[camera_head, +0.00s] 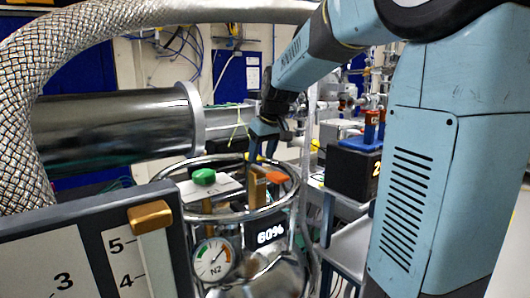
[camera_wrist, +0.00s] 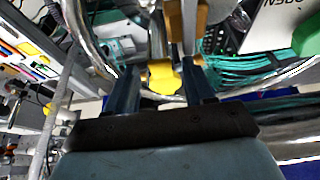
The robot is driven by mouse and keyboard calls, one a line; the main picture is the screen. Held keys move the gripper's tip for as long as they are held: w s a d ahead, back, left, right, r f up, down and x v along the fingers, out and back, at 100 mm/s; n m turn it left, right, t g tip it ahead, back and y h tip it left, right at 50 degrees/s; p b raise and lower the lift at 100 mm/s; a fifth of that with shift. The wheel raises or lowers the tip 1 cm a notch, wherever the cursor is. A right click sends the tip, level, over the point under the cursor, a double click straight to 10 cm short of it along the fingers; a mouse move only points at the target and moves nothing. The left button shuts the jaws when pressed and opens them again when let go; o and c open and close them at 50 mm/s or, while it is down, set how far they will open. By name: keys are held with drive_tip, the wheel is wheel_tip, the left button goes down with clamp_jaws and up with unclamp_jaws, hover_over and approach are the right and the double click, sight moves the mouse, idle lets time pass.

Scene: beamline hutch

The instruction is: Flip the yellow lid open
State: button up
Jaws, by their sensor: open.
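A yellow piece (camera_wrist: 163,77), which looks like the yellow lid, shows in the wrist view between my fingers. I cannot tell whether they touch it. My gripper (camera_head: 262,156) is open and points down above the ringed top of the vessel in the head view. Its two dark fingers (camera_wrist: 158,66) stand apart in the wrist view. Just below the fingertips in the head view is a brown-gold block (camera_head: 258,188). The lid's hinge and full outline are not clear in either view.
A green knob (camera_head: 204,177) on a white plate and an orange part (camera_head: 278,178) flank the block inside the vessel's metal ring (camera_head: 240,216). An N2 gauge (camera_head: 213,260) and a 60% display (camera_head: 270,232) sit below. A slider panel (camera_head: 90,250) stands front left.

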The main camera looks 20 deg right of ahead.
drive_tip(key=shift+c, duration=0.5)
drive_tip(key=c, duration=0.9)
